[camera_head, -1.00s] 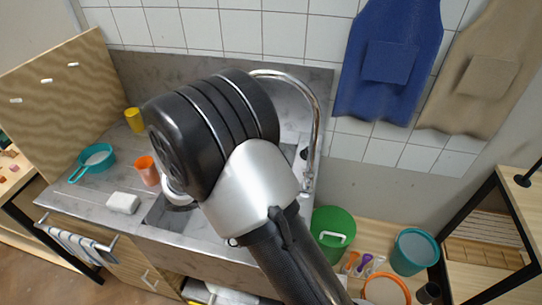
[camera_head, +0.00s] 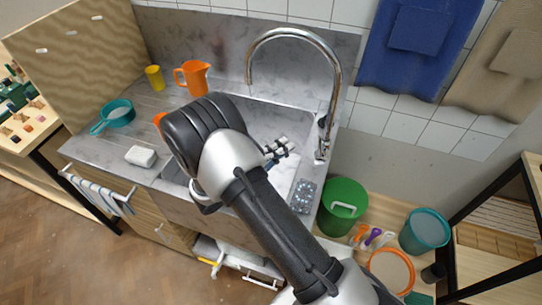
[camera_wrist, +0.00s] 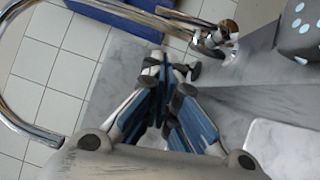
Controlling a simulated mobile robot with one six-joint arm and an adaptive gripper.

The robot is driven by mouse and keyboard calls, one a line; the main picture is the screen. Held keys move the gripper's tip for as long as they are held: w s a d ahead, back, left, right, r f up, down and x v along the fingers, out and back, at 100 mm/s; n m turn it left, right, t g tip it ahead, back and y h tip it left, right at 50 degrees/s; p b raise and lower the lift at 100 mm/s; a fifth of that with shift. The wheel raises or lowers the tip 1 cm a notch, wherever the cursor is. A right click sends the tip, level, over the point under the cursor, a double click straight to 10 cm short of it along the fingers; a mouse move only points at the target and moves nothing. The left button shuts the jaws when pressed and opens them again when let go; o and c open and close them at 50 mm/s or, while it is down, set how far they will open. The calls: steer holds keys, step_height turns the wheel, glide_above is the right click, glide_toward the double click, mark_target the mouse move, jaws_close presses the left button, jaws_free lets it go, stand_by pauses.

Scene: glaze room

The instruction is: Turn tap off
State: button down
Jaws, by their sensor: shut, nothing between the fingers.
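The chrome tap (camera_head: 335,95) stands at the right rear corner of the sink (camera_head: 262,112), its tall spout arching left over the basin. Its base and small handle (camera_head: 322,148) are at the right. In the wrist view the tap body and handle (camera_wrist: 215,37) are just beyond and to the right of my fingertips, and the spout curves along the left. My gripper (camera_head: 285,147) is over the basin, left of the tap base; it also shows in the wrist view (camera_wrist: 172,70). It is shut and empty, apparently apart from the handle. I cannot make out any water stream.
An orange jug (camera_head: 197,80), a yellow cup (camera_head: 154,77), a teal pan (camera_head: 118,113) and a white block (camera_head: 141,156) stand on the left counter. A green bucket (camera_head: 343,205) is below right.

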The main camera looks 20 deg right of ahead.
mark_target(320, 149)
steer(key=d, duration=0.6)
steer(key=shift+s+r+b, duration=0.3)
steer(key=shift+r+b, duration=0.1)
steer(key=shift+d, duration=0.1)
steer(key=shift+s+d+r+m+g+y+b, duration=0.35)
steer(key=shift+s+d+m, duration=0.2)
steer(key=shift+d+m, duration=0.35)
steer(key=shift+a, duration=0.1)
